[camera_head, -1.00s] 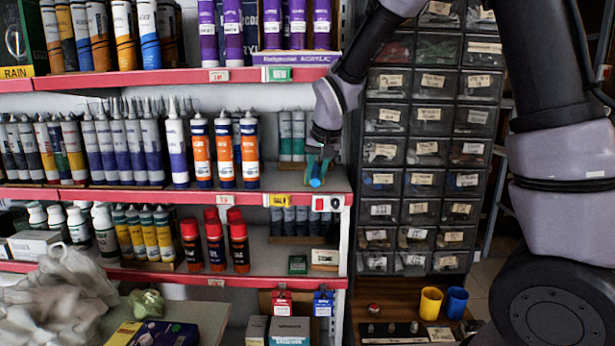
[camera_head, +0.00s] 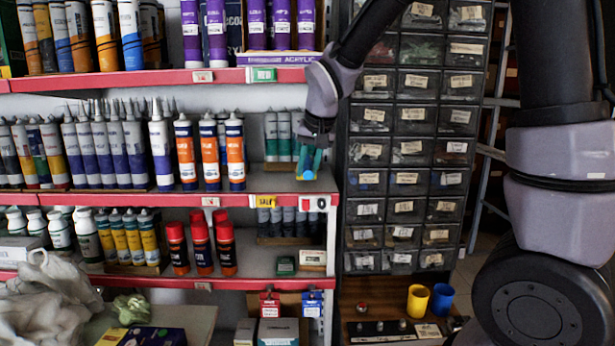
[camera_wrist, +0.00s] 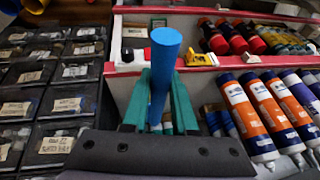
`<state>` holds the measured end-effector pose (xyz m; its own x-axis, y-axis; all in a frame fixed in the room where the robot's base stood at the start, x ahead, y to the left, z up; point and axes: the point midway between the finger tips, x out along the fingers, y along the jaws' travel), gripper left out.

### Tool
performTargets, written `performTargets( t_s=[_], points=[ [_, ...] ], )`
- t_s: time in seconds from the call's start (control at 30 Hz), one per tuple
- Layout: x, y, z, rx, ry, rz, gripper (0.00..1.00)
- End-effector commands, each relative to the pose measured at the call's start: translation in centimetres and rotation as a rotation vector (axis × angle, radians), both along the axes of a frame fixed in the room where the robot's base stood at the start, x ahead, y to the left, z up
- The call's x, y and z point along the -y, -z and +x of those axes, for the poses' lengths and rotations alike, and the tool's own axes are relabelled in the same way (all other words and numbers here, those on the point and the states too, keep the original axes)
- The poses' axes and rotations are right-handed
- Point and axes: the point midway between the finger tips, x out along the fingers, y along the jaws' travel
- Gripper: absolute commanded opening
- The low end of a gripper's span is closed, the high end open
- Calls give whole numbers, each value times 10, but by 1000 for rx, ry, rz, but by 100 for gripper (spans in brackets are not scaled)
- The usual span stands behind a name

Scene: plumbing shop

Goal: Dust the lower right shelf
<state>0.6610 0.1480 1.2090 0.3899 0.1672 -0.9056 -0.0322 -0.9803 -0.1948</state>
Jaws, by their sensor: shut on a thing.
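My gripper (camera_head: 310,160), with green fingers, is shut on a blue cylinder (camera_wrist: 164,60), which points away from the wrist between the fingers. The cylinder also shows small in the head view (camera_head: 306,177). Its far end is round and flat; I cannot tell what the whole tool is. The gripper is at the right end of the middle shelf (camera_head: 262,184), just above its red front edge; contact cannot be told. The lower right shelf (camera_head: 255,262) is below it, holding red-capped black cans (camera_head: 200,247), a small green box (camera_head: 285,264) and a white card (camera_head: 313,258).
Orange-and-blue tubes (camera_head: 210,152) stand left of my gripper. Teal-labelled tubes (camera_head: 277,135) stand behind it. A drawer cabinet (camera_head: 408,150) rises close on the right. Yellow (camera_head: 418,301) and blue cups (camera_head: 443,302) stand below it. The lower shelf has bare board near its front.

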Motion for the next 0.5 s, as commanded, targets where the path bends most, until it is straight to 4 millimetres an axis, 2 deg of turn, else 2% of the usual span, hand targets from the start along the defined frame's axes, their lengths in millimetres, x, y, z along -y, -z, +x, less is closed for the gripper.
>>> performTargets(
  t_s=[0.5],
  points=[
    [-2,-2,-41,2,-2,1,0]
  ],
)
